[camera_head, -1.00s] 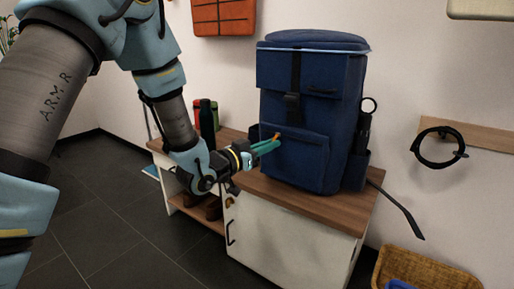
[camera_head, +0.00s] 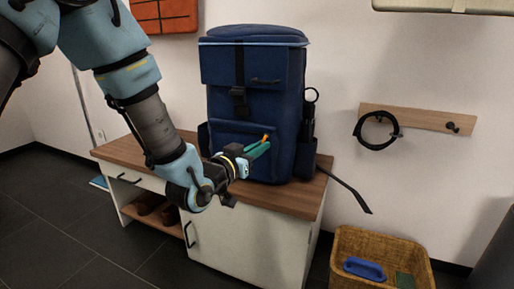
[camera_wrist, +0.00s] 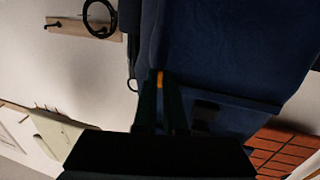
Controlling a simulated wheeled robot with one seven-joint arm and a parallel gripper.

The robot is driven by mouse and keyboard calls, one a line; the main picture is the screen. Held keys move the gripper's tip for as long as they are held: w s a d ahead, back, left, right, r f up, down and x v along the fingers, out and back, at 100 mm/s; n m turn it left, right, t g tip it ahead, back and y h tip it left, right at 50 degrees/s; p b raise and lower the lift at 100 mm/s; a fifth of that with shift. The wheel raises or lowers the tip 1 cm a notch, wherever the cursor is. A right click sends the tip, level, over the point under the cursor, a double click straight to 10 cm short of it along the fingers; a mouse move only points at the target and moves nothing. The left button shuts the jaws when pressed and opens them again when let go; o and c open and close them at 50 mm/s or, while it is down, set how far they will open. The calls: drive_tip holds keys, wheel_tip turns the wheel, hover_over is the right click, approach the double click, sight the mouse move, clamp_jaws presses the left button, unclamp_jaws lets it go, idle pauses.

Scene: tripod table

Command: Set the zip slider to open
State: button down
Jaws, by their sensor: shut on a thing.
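A blue backpack (camera_head: 270,95) stands upright on a wood-topped cabinet. It has a front pocket (camera_head: 228,135) low on its face, with a dark strap and buckle above. My gripper (camera_head: 259,147), with green fingers, reaches the right part of this pocket. It is shut on a small orange zip slider (camera_head: 265,138). In the wrist view, the orange slider (camera_wrist: 160,78) shows between the fingertips (camera_wrist: 160,88), against the blue fabric of the backpack (camera_wrist: 235,45). The fingers hide part of the pocket, and the zip track is too dark to make out.
The cabinet top (camera_head: 130,152) is bare at its left. A black strap (camera_head: 345,188) sticks out past its right edge. A wicker basket (camera_head: 350,240) with a blue item stands on the floor at right. A wall rail (camera_head: 420,117) holds a black ring.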

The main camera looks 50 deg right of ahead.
drive_tip(key=c, duration=1)
unclamp_jaws()
drive_tip(key=shift+o, duration=0.2)
drive_tip(key=a+p, duration=0.1)
drive_tip(key=a, duration=0.9)
drive_tip(key=shift+s+a, duration=0.3)
drive_tip(key=shift+a, duration=0.05)
